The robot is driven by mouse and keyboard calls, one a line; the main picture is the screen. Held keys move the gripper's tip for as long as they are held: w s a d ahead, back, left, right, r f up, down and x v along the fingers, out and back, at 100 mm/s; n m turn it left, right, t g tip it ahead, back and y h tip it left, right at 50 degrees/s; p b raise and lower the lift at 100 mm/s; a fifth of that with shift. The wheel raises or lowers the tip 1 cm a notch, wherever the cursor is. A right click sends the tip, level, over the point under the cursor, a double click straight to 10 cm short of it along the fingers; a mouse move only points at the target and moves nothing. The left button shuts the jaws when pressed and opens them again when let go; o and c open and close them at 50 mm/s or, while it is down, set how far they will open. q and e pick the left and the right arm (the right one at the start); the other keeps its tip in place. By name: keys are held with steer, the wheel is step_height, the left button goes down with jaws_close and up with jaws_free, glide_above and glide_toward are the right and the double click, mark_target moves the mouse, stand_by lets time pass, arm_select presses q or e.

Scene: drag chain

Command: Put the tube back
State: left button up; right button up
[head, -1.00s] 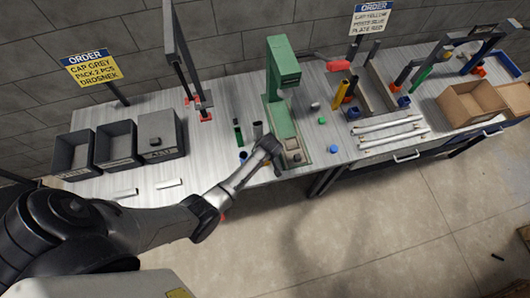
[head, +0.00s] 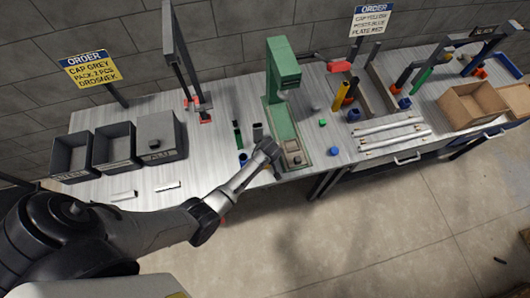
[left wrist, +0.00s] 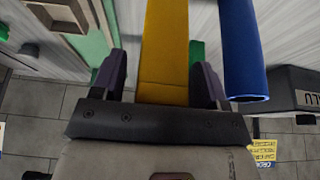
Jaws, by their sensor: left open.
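My left gripper (head: 268,152) reaches over the front of the table beside the green press. In the left wrist view its two fingers (left wrist: 162,80) are open, one on each side of a yellow tube (left wrist: 163,50). Whether they touch the tube I cannot tell. A blue tube (left wrist: 243,50) stands just right of the fingers, apart from them. In the head view the blue tube's end (head: 243,159) shows left of the gripper, and the gripper mostly hides the yellow tube. A green tube (head: 237,134) and a grey tube (head: 258,132) stand behind. My right gripper is out of view.
The green press (head: 284,95) stands close to the right of the gripper. Dark bins (head: 72,157) are at the left, and white bars (head: 390,129) lie at the right. A cardboard box (head: 470,104) stands further right. The table between bins and tubes is mostly clear.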

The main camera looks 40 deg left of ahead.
arm_select(q)
steer(key=shift+d+r, duration=0.1)
steer(key=shift+r, duration=0.25)
steer(key=p+v, duration=0.1)
steer(key=v, duration=1)
steer(key=s+d+r+m+h, duration=0.2)
steer(key=s+m, duration=0.4)
steer(key=s, duration=0.7)
steer(key=s+d+r+m+t+h, duration=0.1)
steer(key=s+d+r+m, duration=0.2)
steer(key=s, duration=1)
step_height(320, 180, up, 3)
steer(key=m, duration=0.4)
steer(key=shift+d+h, duration=0.35)
steer(key=shift+h, duration=0.05)
steer(key=shift+w, duration=0.1)
steer(key=shift+r, duration=0.15)
step_height(320, 180, up, 4)
steer(key=p, duration=0.4)
steer(key=shift+r+p, duration=0.2)
steer(key=shift+p, duration=0.15)
